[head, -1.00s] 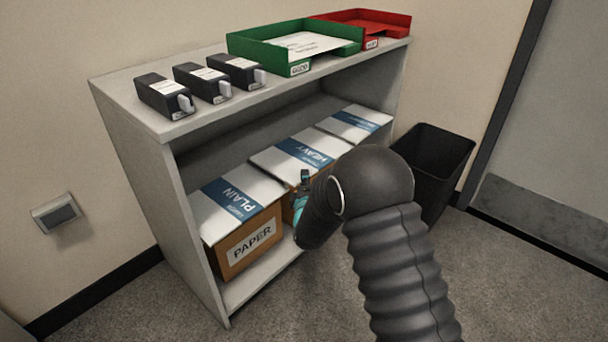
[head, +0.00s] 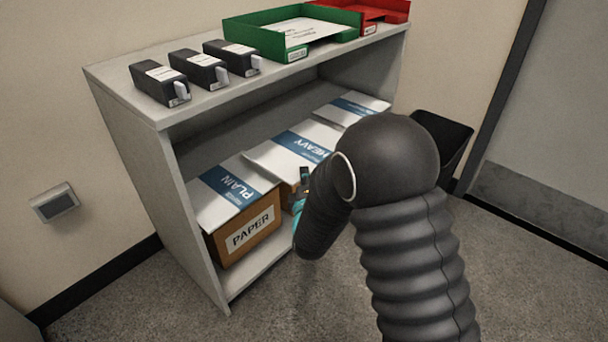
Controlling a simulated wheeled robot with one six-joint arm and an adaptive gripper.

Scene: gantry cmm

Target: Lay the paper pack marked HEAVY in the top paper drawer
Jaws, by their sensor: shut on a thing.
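The paper pack marked HEAVY (head: 290,152) is white with a blue band and lies in the shelf unit's open bay, between two other packs. It looks slightly tilted, with its left edge over the PLAIN pack's side. My gripper (head: 300,190) is at its front edge, mostly hidden behind my own dark arm; only a teal part and a small dark piece show. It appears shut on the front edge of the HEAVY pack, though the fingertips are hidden. The top paper drawer is not in view.
The PLAIN pack (head: 232,188) lies on a box labelled PAPER (head: 248,234). A third pack (head: 352,107) lies at right. The shelf unit (head: 150,150) carries several black cartridges (head: 160,82), a green tray (head: 262,42) and a red tray (head: 395,14). A black bin (head: 448,132) stands right.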

